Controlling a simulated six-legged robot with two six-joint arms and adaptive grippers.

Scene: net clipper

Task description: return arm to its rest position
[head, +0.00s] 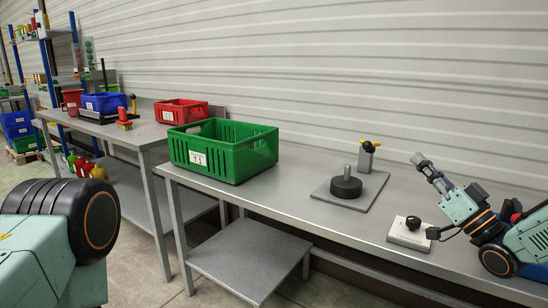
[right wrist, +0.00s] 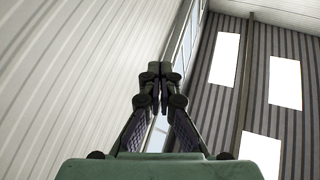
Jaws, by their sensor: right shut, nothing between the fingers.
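My right arm (head: 520,240) comes in from the right over the front right end of the grey workbench. Its gripper (head: 418,160) points up and to the left, above the bench surface. In the right wrist view, its two fingertips (right wrist: 154,72) meet with nothing between them, against wall and roof panels. At the lower left of the head view is part of my left arm (head: 40,250), with a black ribbed joint. My left gripper is outside the frame.
The workbench (head: 290,205) holds a green crate (head: 225,150), a plate with a black round fixture (head: 346,186), a yellow-handled post (head: 367,155) and a white block with a black knob (head: 408,235) close to my right arm. A second bench with red and blue crates stands left.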

